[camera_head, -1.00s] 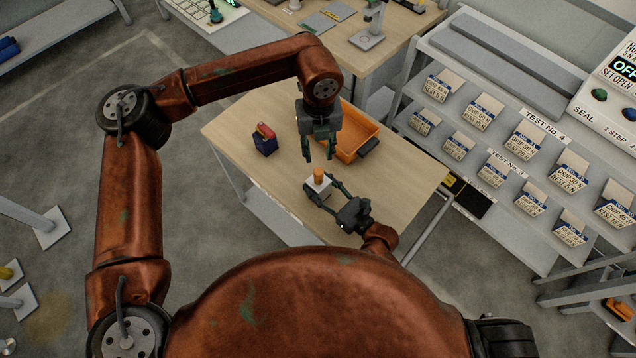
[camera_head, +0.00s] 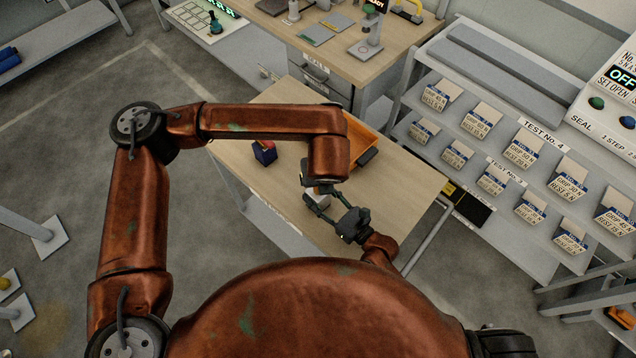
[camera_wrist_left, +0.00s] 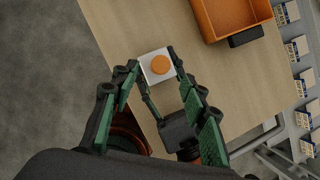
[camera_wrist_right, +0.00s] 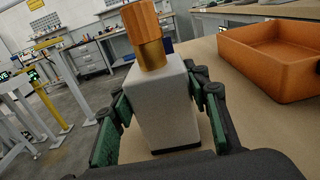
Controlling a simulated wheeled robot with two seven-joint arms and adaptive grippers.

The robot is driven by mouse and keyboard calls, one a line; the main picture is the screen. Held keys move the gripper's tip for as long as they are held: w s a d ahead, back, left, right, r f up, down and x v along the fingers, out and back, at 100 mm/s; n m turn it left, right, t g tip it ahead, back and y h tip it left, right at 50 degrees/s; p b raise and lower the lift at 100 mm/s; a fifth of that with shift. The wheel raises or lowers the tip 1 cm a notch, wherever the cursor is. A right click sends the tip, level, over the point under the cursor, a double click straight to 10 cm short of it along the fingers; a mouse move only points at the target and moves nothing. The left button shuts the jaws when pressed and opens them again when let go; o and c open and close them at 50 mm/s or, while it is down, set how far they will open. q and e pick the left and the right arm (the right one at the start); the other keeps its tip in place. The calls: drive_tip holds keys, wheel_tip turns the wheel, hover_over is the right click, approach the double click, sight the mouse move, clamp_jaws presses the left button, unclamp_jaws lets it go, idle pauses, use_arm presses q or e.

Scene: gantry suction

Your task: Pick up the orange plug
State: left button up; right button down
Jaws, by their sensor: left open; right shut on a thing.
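The orange plug (camera_wrist_left: 159,65) stands upright in the top of a white block (camera_wrist_right: 165,108). In the right wrist view the plug (camera_wrist_right: 147,32) shows its orange top and a brass-coloured lower part. My right gripper (camera_wrist_right: 162,100) is shut on the white block, one finger on each side. My left gripper (camera_wrist_left: 155,68) is open above the block, pointing down, with the plug between its fingertips in the picture; I cannot tell whether they touch it. In the head view my left forearm mostly hides the plug, and the block (camera_head: 313,201) shows only partly.
An orange tray (camera_wrist_left: 207,24) stands on the wooden table (camera_head: 388,205) beyond the block. A dark blue box with a red item (camera_head: 264,152) stands at the left. The table's front edge is close to the block.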

use_arm(q)
drive_tip(key=shift+x, duration=2.95)
drive_tip(key=shift+s+d, duration=0.1)
drive_tip(key=shift+s, duration=0.05)
drive_tip(key=shift+c, duration=0.5)
clamp_jaws()
